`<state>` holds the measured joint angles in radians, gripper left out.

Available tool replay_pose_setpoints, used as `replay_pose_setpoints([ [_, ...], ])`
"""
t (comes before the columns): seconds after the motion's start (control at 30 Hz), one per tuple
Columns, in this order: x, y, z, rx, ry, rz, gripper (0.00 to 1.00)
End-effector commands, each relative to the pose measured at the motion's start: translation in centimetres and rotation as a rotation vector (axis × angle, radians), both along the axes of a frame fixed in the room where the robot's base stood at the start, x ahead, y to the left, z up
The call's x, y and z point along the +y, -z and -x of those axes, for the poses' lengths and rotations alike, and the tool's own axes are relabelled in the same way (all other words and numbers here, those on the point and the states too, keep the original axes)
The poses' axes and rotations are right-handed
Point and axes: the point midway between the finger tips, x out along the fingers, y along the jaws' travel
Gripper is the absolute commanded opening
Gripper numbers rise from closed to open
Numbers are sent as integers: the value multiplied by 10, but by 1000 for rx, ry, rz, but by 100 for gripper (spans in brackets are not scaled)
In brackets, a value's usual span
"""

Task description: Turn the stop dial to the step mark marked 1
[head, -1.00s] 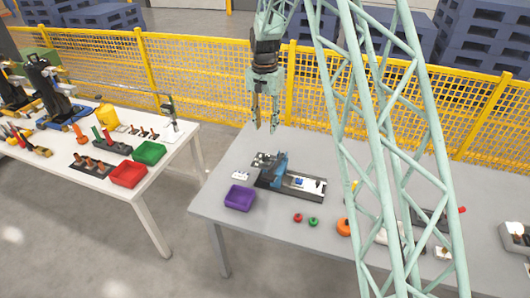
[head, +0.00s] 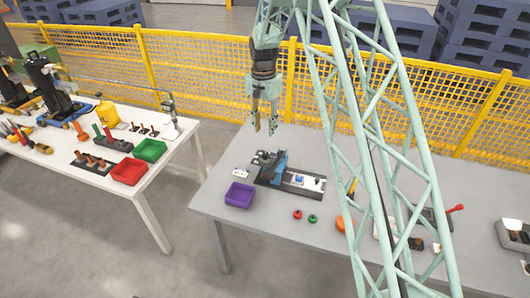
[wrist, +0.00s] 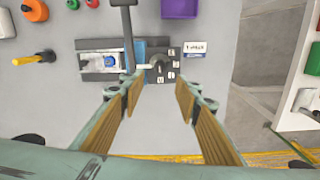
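The stop dial is a dark round knob with a pointer (wrist: 160,66), seen in the wrist view on a dark plate with small pale step marks; their numbers are too small to read surely. The plate belongs to a bench fixture (head: 303,187) with a blue block (head: 280,167) and a pale-topped bed. A small white label card (wrist: 195,47) lies beside it, seeming to start with "1". My gripper (head: 264,131) hangs above the table behind the fixture. In the wrist view its two tan-padded fingers (wrist: 157,95) are wide apart and empty, with the dial beyond the gap.
A purple bin (head: 240,195) stands in front of the fixture. Red (head: 297,214) and green (head: 313,218) knobs lie to its right. In the wrist view a dark lever (wrist: 125,30) crosses the fixture. A yellow fence (head: 210,75) runs behind the tables.

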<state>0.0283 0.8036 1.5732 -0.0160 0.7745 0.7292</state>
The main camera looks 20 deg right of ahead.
Motion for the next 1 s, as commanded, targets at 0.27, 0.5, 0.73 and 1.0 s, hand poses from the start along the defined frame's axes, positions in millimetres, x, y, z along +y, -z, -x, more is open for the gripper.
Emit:
replay_pose_setpoints([
  [0.27, 0, 20, 1, 1, 0, 0, 30],
  [0.5, -1, 48, 2, 3, 0, 0, 30],
  [0.73, -1, 74, 2, 3, 0, 0, 30],
  [1.0, -1, 103, 2, 1, 0, 0, 30],
])
